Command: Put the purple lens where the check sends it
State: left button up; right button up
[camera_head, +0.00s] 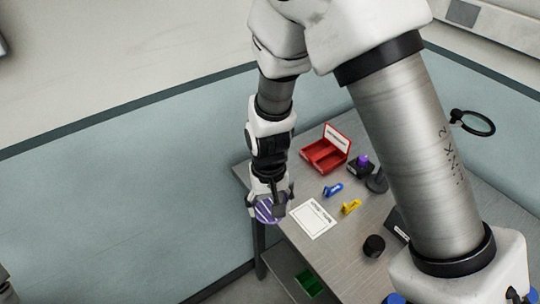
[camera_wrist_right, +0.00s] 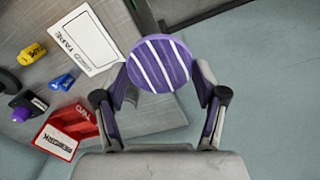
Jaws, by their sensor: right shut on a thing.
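The purple lens (camera_head: 264,211) is a round disc with white stripes. It also shows in the right wrist view (camera_wrist_right: 158,64), face towards the camera. My right gripper (camera_head: 270,197) is shut on it; its two fingers (camera_wrist_right: 160,88) grip the lens from either side in the wrist view. The lens is held in the air by the table's left edge in the head view. The red two-part bin (camera_head: 322,155) stands at the table's back, with a label that seems to read REWORK in the wrist view (camera_wrist_right: 58,141). My left gripper is not in view.
A white printed card (camera_head: 313,219) lies on the table (camera_head: 335,252). Near it are a blue piece (camera_head: 333,190), a yellow piece (camera_head: 351,206), a black block with a purple top (camera_head: 361,165) and a black cylinder (camera_head: 374,246). A green bin (camera_head: 309,283) sits lower down.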

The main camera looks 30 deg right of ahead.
jog(key=shift+w+d+r, duration=0.25)
jog(key=shift+w, duration=0.05)
jog(key=w+d+p, duration=0.1)
jog(key=w+d, duration=0.2)
jog(key=w+d+f+p, duration=0.1)
jog(key=w+d+p, duration=0.1)
jog(key=w+d, duration=0.1)
jog(key=w+d+p, duration=0.1)
jog(key=w+d, duration=0.2)
jog(key=d, duration=0.1)
jog(key=shift+d+f+p, duration=0.15)
jog(key=shift+p, duration=0.2)
jog(key=shift+w+d+f, duration=0.1)
jog(key=shift+w+f, duration=0.05)
jog(key=f+p, duration=0.1)
jog(key=f, duration=0.2)
jog(key=shift+s+p, duration=0.35)
jog(key=shift+p, duration=0.05)
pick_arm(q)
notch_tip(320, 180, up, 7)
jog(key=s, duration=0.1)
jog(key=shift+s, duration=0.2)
pick_arm(e)
jog(key=shift+w+f, duration=0.25)
jog(key=shift+f, duration=0.05)
